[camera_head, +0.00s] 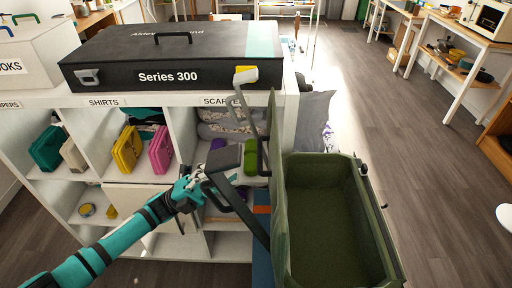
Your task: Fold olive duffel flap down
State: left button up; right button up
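The olive duffel (338,232) is a box-like green case at the lower right, open at the top and apparently empty. Its flap (279,200) stands upright along the duffel's left side, seen nearly edge-on, with a dark handle on its left face. My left gripper (256,160) is just left of the flap, with its fingers spread wide. One finger reaches up to a yellow and white tip; the other reaches down toward the flap, its tip partly hidden. I cannot tell whether it touches the flap. My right gripper is not in view.
A white cubby shelf (95,183) with folded items stands behind my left arm. A black "Series 300" case (170,55) lies on top. A grey pillow (313,118) is behind the duffel. Floor (430,190) to the right is clear; wooden tables (465,42) stand beyond.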

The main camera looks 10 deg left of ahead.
aim_at(258, 157)
pick_arm(q)
jog(key=p+x, duration=0.3)
jog(key=x, duration=0.6)
jog(key=shift+w+d, duration=0.1)
grip_shut()
